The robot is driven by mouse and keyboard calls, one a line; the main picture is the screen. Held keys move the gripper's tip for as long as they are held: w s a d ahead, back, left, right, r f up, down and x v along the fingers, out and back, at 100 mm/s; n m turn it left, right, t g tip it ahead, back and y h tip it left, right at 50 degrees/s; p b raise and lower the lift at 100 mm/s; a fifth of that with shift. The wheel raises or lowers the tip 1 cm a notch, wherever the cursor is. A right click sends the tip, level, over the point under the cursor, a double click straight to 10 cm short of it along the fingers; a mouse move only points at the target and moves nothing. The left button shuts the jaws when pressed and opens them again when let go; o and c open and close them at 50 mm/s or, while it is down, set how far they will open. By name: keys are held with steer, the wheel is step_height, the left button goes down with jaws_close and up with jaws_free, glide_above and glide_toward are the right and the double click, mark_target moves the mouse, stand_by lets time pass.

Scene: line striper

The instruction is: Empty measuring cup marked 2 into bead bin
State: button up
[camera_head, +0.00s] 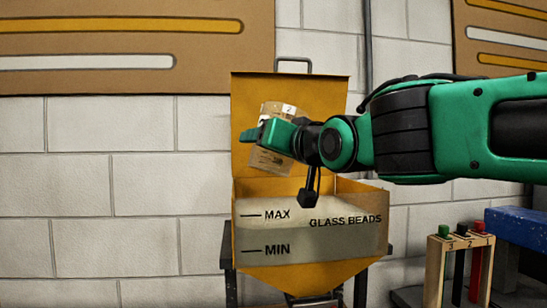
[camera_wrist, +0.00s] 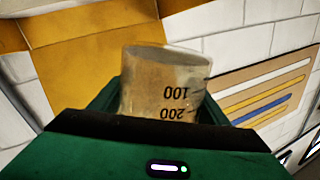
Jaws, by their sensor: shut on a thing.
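The measuring cup marked 2 (camera_head: 280,110) is a clear cup with a white label. My gripper (camera_head: 262,135) is shut around its side and holds it, tilted, in front of the bin's raised back panel and above the bin. In the wrist view the cup (camera_wrist: 160,85) shows its 100 and 200 marks between my fingers. I cannot tell how much is in it. The bead bin (camera_head: 240,190) is a yellow hopper, open at the top, with a window marked MAX, MIN and GLASS BEADS. Pale material shows behind the window.
A wooden rack (camera_head: 437,265) with green, black and red topped items stands at the lower right. A blue block (camera_head: 515,222) is beside it. A white block wall (camera_head: 80,180) with striped brown boards (camera_head: 110,75) is behind. The space left of the bin is clear.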

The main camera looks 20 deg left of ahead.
steer(key=shift+w+d+n, duration=0.15)
steer(key=shift+n, duration=0.35)
steer(key=shift+s+d+r+n, duration=0.5)
steer(key=shift+s+n, duration=0.15)
steer(key=shift+s, duration=0.15)
steer(key=shift+s+d+r+n, duration=0.4)
steer(key=shift+s+d+n, duration=0.1)
steer(key=shift+s+n, duration=0.2)
steer(key=shift+s, duration=0.2)
